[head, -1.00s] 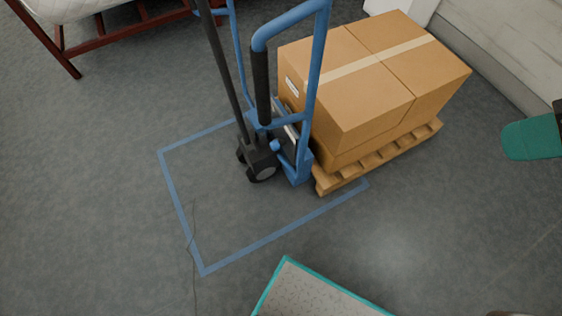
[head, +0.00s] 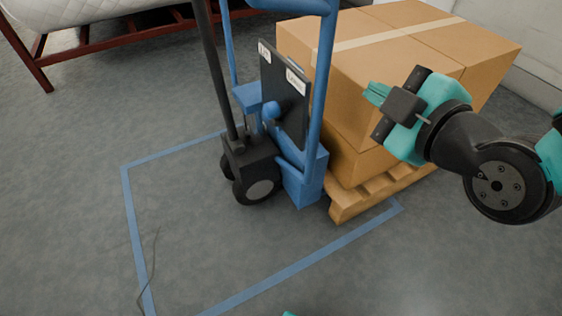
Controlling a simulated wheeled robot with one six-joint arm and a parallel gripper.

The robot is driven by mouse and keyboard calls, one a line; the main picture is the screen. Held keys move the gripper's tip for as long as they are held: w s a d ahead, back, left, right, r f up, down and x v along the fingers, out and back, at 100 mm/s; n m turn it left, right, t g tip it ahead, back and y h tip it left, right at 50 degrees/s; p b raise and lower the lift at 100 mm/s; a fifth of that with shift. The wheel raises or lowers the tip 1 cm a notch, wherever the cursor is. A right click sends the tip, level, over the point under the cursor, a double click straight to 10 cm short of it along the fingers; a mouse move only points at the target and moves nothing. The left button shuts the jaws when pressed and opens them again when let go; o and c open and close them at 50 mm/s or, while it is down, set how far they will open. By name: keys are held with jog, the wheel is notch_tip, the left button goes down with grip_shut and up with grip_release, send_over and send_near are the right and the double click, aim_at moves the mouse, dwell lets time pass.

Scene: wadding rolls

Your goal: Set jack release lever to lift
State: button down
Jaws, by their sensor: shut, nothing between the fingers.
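A blue pallet jack (head: 308,180) stands upright at the middle, with a dark upright bar and black wheels at its left. A black plate (head: 285,98) on it carries two small white labels, too small to read surely. A blue round knob (head: 271,109) shows at the plate's lower left; it may be the release lever's end, but its setting cannot be told. My gripper (head: 376,94) is shut and empty, in the air right of the plate and apart from it. It overlaps the boxes in the picture.
Cardboard boxes (head: 365,65) sit on a wooden pallet (head: 349,205) right of and behind the jack. A red-brown frame with a white mattress (head: 95,25) is at the top left.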

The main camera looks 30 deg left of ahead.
jog(key=s+a+f+n+y+b, duration=0.1)
jog(key=f+n+y+b, duration=0.1)
jog(key=f+b, duration=0.3)
jog(key=s+a+f+n+t+y+b, duration=0.1)
jog(key=s+a+f+n+b, duration=0.1)
jog(key=f+b, duration=0.4)
jog(key=s+a+f+n+t+y+b, duration=0.1)
jog(key=s+a+f+n+y+b, duration=0.1)
jog(key=f+b, duration=0.4)
jog(key=shift+a+f+n+y, duration=0.15)
jog(key=shift+f+n+y, duration=0.15)
jog(key=shift+f+n, duration=0.5)
jog(key=shift+r, duration=0.15)
